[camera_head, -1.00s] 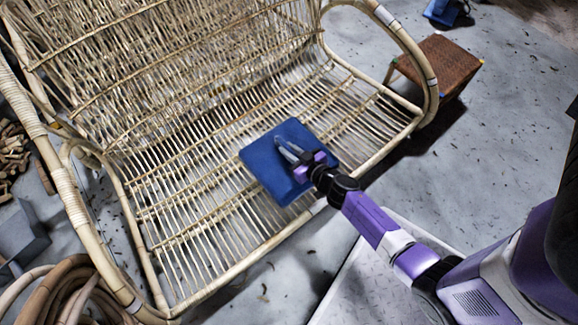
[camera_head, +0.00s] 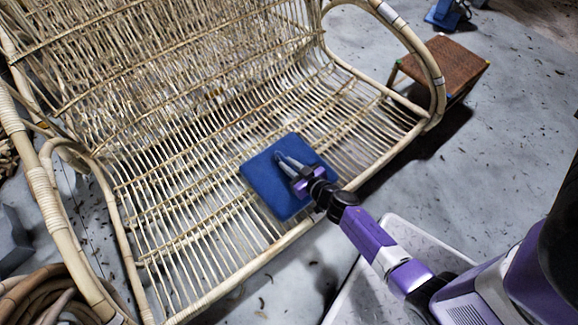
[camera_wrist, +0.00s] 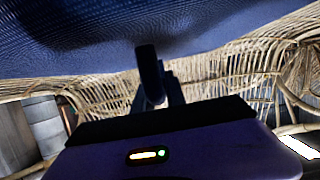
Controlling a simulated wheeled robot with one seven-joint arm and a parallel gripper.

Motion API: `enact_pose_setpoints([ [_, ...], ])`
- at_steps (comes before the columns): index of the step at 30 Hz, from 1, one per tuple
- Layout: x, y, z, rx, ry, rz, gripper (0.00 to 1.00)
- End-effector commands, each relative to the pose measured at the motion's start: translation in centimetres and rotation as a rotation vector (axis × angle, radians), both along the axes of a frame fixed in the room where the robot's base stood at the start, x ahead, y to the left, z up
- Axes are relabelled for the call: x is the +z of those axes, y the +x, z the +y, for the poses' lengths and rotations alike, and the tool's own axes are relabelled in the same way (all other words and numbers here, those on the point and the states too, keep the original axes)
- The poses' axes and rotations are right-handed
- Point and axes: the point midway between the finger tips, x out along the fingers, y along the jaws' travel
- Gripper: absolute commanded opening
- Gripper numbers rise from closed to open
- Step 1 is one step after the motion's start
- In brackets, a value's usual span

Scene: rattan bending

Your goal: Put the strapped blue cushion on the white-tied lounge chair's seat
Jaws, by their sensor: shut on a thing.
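The blue cushion (camera_head: 270,186) is a flat square over the front part of the rattan lounge chair's slatted seat (camera_head: 200,190). My gripper (camera_head: 282,160) is shut on the cushion's strap on its upper side, though the strap itself is hard to make out. In the wrist view the cushion (camera_wrist: 90,45) fills the top, with a dark finger of my gripper (camera_wrist: 150,75) up against it. I cannot tell whether the cushion touches the seat or hangs just above it. White wraps show on the chair's right arm (camera_head: 388,12).
A brown woven stool (camera_head: 445,62) stands behind the chair's right arm, with a blue object (camera_head: 447,14) beyond it. A pale tray-like surface (camera_head: 405,235) lies in front of the chair. Coiled rattan (camera_head: 45,290) lies at the lower left. The seat around the cushion is bare.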

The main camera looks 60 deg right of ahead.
Motion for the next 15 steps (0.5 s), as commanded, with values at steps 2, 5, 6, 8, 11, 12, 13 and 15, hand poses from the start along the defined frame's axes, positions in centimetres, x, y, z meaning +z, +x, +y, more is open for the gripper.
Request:
enact_pose_setpoints([
  [2, 0.15, 0.06, -0.01, 0.000, -0.001, -0.002, 0.00],
  [5, -0.10, 0.05, 0.00, 0.000, 0.000, -0.001, 0.00],
  [6, -0.25, 0.05, 0.00, 0.001, 0.000, -0.001, 0.00],
  [8, -0.23, -0.01, 0.00, 0.000, -0.001, 0.000, 0.24],
  [11, -0.23, -0.02, 0.01, 0.000, -0.001, 0.000, 0.38],
  [12, -0.22, -0.01, 0.00, 0.000, -0.001, 0.000, 0.38],
  [13, -0.22, -0.01, 0.00, 0.000, -0.001, 0.000, 0.38],
  [15, -0.23, -0.02, 0.01, 0.000, 0.000, 0.000, 0.38],
])
